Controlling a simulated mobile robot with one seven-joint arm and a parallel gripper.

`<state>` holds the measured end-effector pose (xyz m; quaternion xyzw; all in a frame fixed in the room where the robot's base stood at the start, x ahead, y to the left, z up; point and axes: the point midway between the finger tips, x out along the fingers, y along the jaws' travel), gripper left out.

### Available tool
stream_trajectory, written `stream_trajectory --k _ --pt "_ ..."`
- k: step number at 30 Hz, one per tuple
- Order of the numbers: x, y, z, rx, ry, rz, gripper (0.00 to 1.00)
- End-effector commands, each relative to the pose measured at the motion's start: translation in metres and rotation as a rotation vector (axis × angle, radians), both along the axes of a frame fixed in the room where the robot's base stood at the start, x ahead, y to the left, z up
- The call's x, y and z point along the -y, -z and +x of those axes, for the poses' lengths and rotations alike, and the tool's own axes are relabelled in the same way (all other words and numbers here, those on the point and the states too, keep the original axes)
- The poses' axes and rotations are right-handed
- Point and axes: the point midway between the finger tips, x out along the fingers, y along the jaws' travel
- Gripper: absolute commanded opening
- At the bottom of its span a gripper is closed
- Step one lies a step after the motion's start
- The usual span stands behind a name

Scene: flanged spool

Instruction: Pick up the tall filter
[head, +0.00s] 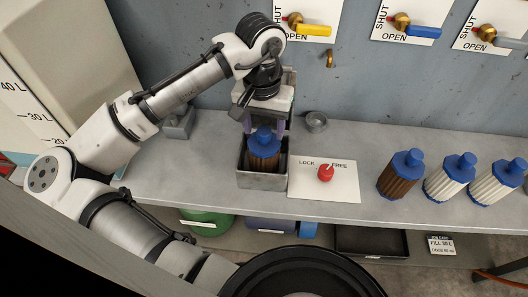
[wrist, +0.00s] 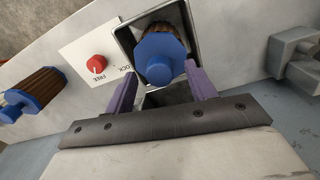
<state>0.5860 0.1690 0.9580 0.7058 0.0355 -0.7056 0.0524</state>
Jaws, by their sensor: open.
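A brown pleated filter with blue end caps (head: 264,146) stands upright in an open grey metal box (head: 262,181) on the bench. In the wrist view its blue cap (wrist: 160,58) fills much of the box opening. My gripper (head: 266,124) is directly above and behind this filter, with its purple fingers apart. In the wrist view the open fingers (wrist: 160,75) lie on either side of the cap's near edge; I cannot tell whether they touch it. A brown filter (head: 399,177) and two white filters (head: 450,178) (head: 498,183) stand at the right. Which one is tallest is unclear.
A white LOCK/FREE card with a red knob (head: 325,173) lies right of the box. A small grey ring (head: 316,122) sits behind it. Valve panels (head: 305,22) hang on the wall. A dark round tub (head: 300,268) stands in front.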

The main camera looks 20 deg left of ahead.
Motion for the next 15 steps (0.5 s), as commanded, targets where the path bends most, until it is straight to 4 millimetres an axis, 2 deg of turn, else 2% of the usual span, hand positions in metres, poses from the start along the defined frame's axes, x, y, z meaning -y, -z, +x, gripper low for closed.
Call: stream_trajectory --k 5,12,15 --pt "0.001 0.018 0.000 0.000 0.001 -0.001 0.55" --pt "0.001 0.020 0.000 0.001 0.001 -0.001 0.55" --pt "0.001 0.020 0.000 0.001 0.001 -0.001 0.44"
